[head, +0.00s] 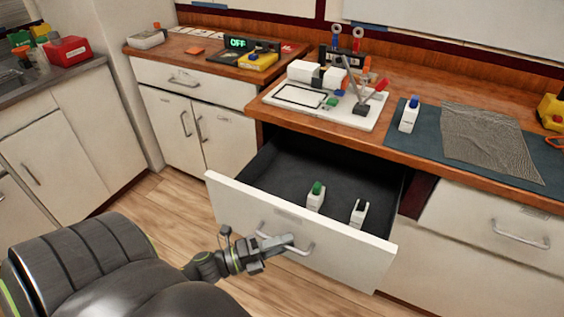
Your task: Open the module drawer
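The module drawer (339,258) stands pulled well out from under the wooden counter, its dark interior open to view. Inside, near its front, stand a white module with a green top (316,196) and a white module with a black top (358,213). The drawer handle (303,250) is a metal bar on the white front. My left gripper (279,243) is at this handle, its fingers covering the bar's middle; they look closed on it, though the far finger is hidden. My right gripper is not in view.
On the counter above are a white board with parts (300,97), a white module with a blue top (409,115) and a grey mesh cloth (488,138) on a blue mat (430,150). A closed drawer (492,230) is at right. Wooden floor (180,213) is clear at left.

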